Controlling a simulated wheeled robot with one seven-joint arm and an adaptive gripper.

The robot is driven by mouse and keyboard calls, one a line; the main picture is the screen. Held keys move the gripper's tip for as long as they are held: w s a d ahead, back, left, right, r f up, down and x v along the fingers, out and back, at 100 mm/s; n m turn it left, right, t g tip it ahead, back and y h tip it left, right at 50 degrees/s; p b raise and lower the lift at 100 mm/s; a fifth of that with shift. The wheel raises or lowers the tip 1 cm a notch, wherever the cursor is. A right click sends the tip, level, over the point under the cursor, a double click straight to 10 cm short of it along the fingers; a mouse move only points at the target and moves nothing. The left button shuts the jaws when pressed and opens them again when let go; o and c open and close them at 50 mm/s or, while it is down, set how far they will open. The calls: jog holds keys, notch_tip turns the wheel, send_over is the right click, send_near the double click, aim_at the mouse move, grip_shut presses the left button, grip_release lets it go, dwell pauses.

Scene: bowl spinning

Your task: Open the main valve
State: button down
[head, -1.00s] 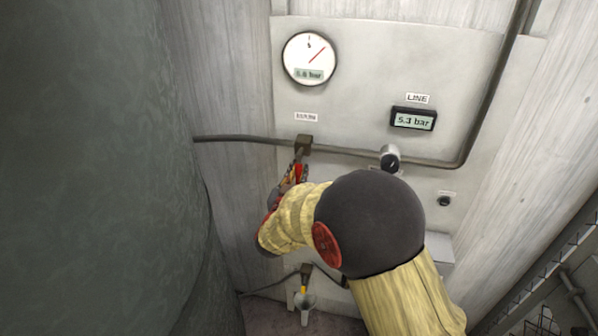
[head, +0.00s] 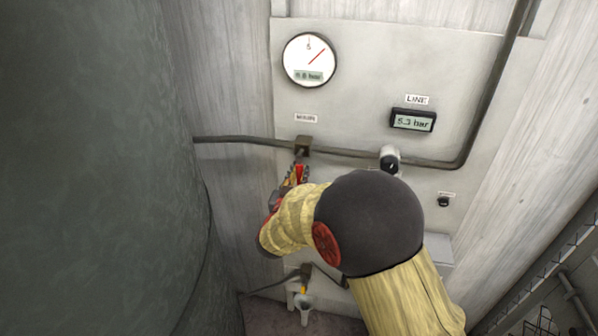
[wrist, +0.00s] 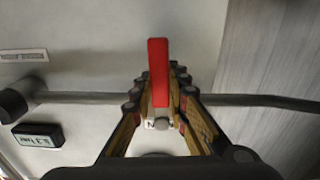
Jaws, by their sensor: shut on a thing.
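The main valve (head: 303,146) is a brownish block on the pipe, below a small label (head: 305,118) that seems to read MAIN. In the wrist view its red lever (wrist: 158,72) stands upright in the picture between my fingers. My gripper (head: 298,172) is just below the valve in the head view, and it also shows in the wrist view (wrist: 159,85). It is shut on the red lever. My fingers and arm hide most of the lever in the head view.
A round gauge (head: 310,60) is above the valve. A LINE display (head: 412,120) reads about 5.3 bar. A knob (head: 390,160) is right of the valve. A lower valve (head: 305,270) has a spout. A large dark tank (head: 90,170) stands close on the left.

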jog(key=s+d+r+n+p, duration=0.1)
jog(key=d+r+n+p, duration=0.4)
jog(key=n+p, duration=0.8)
jog(key=shift+s+r+n, duration=0.2)
jog(key=shift+s+n, duration=0.15)
jog(key=shift+n, duration=1.75)
jog(key=shift+a, duration=0.1)
jog(key=c, duration=1.7)
grip_release()
jog(key=v, duration=1.2)
jog(key=shift+r, duration=0.1)
